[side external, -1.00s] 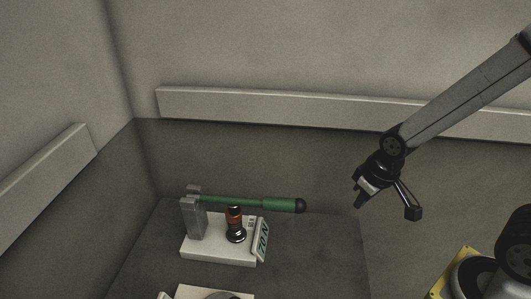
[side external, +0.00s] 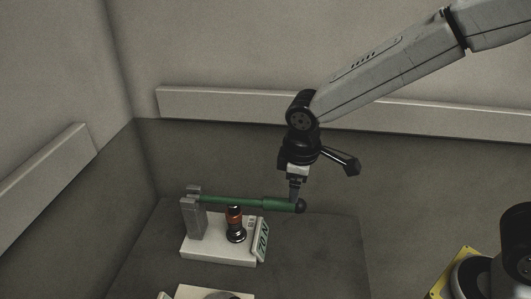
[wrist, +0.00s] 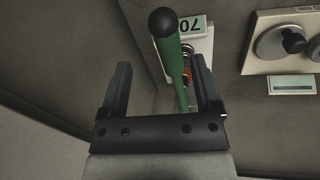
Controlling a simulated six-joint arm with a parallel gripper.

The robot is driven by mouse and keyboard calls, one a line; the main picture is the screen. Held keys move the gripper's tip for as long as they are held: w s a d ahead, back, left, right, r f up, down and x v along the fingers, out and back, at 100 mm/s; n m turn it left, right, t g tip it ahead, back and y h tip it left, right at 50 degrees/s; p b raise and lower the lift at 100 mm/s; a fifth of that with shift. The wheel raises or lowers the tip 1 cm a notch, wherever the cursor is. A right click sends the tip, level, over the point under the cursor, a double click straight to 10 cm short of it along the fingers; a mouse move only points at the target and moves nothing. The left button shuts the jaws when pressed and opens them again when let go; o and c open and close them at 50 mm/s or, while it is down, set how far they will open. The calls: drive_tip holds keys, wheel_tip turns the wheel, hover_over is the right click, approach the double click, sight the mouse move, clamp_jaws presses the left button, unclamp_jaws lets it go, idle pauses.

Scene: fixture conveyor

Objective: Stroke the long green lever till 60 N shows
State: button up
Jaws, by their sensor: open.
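The long green lever (side external: 275,203) runs roughly level from a grey post (side external: 193,218) to a black end knob (side external: 300,206). Under it, a red and black plunger (side external: 235,225) stands on a white base (side external: 218,252). A tilted plate (side external: 262,240) on the base reads 70 N. My gripper (side external: 297,203) points down at the handle's knob end. In the wrist view, the lever (wrist: 171,58) passes between the two open fingers (wrist: 161,65), with gaps visible on both sides. In the side view, a finger partly covers the handle.
A second white fixture (wrist: 258,66) with a round metal dial (wrist: 283,42), a black knob and a small display (wrist: 291,85) stands near the lever fixture. The dark tabletop (side external: 320,255) right of the lever is clear. Pale rails line the walls.

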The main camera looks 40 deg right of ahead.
sight(281, 201)
drive_tip(key=a, duration=0.1)
drive_tip(key=w+a+r+n, duration=0.1)
drive_tip(key=a, duration=0.1)
drive_tip(key=shift+w+r, duration=0.1)
drive_tip(key=shift+d, duration=0.1)
drive_tip(key=shift+w+d+f, duration=0.15)
drive_tip(key=shift+w+f, duration=0.05)
drive_tip(key=shift+f, duration=1.1)
drive_tip(key=shift+w+d+f, duration=0.15)
drive_tip(key=shift+d+f, duration=0.05)
drive_tip(key=shift+f, duration=1.05)
drive_tip(key=shift+w+d+f, duration=0.15)
drive_tip(key=shift+w+f, duration=0.05)
drive_tip(key=shift+f, duration=1.1)
clamp_jaws()
